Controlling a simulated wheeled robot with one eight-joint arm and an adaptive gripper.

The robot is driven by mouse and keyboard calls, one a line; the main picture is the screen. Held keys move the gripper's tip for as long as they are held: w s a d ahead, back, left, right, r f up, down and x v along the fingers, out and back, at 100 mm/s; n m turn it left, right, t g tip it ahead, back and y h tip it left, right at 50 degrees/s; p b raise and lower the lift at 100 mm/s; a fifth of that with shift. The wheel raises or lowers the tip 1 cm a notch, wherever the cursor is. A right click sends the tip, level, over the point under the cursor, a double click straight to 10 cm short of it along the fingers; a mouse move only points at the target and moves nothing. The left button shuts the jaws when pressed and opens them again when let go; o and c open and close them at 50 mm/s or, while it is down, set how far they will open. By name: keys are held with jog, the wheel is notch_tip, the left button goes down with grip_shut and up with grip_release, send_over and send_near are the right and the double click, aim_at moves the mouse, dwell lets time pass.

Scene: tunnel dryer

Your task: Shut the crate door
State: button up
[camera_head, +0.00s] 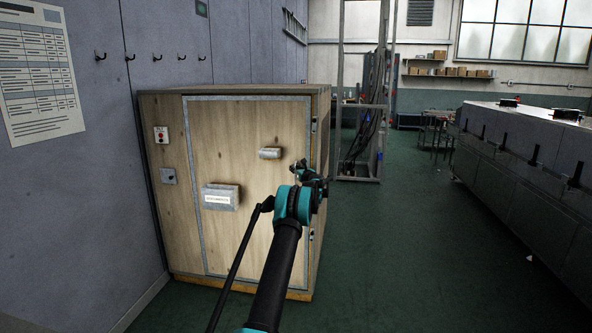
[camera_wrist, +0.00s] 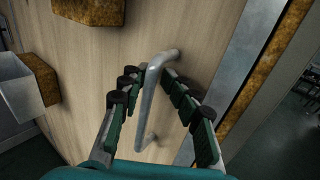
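The wooden crate (camera_head: 174,222) stands against the wall at the left in the head view. Its pale wood door (camera_head: 243,250), edged with metal strip, faces me and looks about flush with the front; I cannot tell whether a small gap is left. A grey metal bar handle (camera_wrist: 151,98) is on the door in the wrist view. My gripper (camera_head: 308,172) is at the right part of the door and hides most of the handle in the head view. In the wrist view my gripper (camera_wrist: 157,82) is open, with its fingers on either side of the handle.
A label box (camera_head: 221,197) and a small grey block (camera_head: 270,153) stick out from the door. A switch (camera_head: 161,135) is left of it. A metal rack (camera_head: 365,110) stands behind, and a long grey machine (camera_head: 530,165) at the right. Green floor (camera_head: 405,250) between is clear.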

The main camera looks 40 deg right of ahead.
jog(key=shift+a, duration=0.1)
jog(key=v, duration=1.2)
dwell(0.4)
